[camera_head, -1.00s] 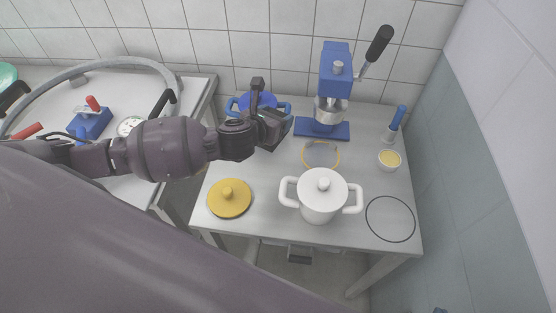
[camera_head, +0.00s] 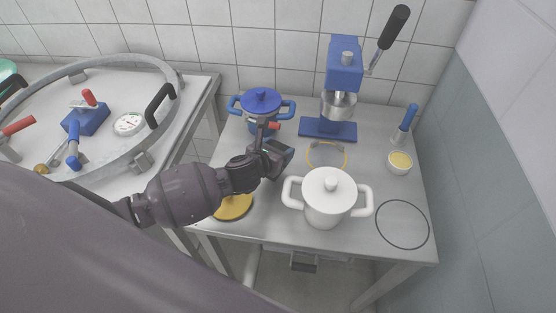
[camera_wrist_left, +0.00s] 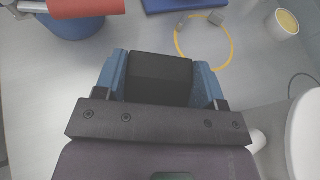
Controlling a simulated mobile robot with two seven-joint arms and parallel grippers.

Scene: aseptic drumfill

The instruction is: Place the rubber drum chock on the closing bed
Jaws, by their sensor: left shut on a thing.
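My left gripper (camera_head: 276,158) is over the steel table, between the blue pot and the white pot. In the left wrist view, its two blue fingers (camera_wrist_left: 160,82) are shut on a black block, the rubber drum chock (camera_wrist_left: 160,70), gripped at its sides. In the head view the chock is mostly hidden by the gripper. The steel table (camera_head: 290,222) lies below; no label shows which surface is the closing bed. I cannot tell whether the chock touches the table. My right gripper is not in view.
A blue pot (camera_head: 262,103), blue press (camera_head: 343,75), yellow ring (camera_head: 312,146), white pot (camera_head: 327,205), yellow lid (camera_head: 234,208), yellow-filled cup (camera_head: 399,164) and black ring (camera_head: 430,228) surround it. A red cylinder (camera_wrist_left: 85,6) is near the blue pot. A large clamp-ringed lid (camera_head: 70,95) stands left.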

